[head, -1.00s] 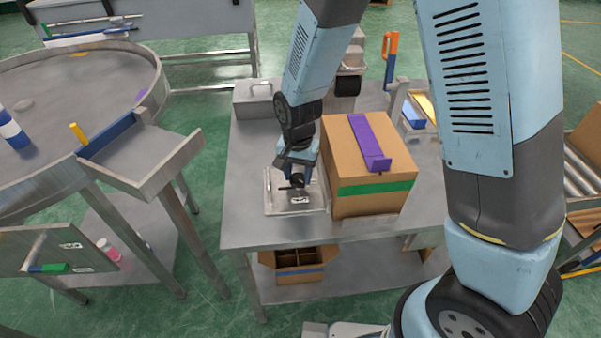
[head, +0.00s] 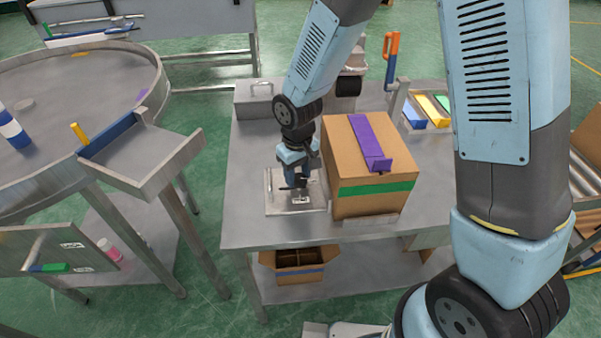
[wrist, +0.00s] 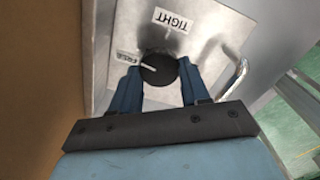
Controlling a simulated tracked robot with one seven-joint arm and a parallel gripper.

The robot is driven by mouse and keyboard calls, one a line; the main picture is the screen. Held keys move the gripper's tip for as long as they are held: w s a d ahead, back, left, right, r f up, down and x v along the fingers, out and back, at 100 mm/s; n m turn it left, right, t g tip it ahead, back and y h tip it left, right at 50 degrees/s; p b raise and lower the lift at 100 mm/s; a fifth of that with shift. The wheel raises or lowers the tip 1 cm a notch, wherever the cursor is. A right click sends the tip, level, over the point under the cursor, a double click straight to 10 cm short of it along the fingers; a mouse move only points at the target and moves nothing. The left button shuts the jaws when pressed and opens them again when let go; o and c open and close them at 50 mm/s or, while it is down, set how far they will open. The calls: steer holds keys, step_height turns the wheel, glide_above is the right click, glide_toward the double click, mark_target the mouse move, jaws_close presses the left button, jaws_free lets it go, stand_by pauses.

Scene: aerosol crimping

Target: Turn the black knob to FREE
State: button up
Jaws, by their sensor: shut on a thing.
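The black knob (wrist: 158,67) sits on a light metal plate (wrist: 105,93). My gripper (wrist: 157,80) is shut on the knob, with one blue finger on each side of it. The white pointer line on the knob points left in the wrist view, towards the FREE label (wrist: 128,57). The TIGHT label (wrist: 170,19) is further up on the plate. In the head view my gripper (head: 296,185) is low over the plate (head: 278,206) on the metal table, and the knob is mostly hidden there.
A cardboard box (head: 370,190) with green tape and a purple piece (head: 370,148) on top stands close to the right of my gripper. A metal handle (wrist: 236,79) is near the plate. The table (head: 245,178) is clear to the left.

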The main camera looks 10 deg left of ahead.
mark_target(298, 177)
steer(key=shift+n, duration=0.8)
steer(key=o, duration=1.1)
steer(key=shift+c, duration=0.2)
step_height(298, 177, up, 14)
steer(key=shift+f, duration=0.15)
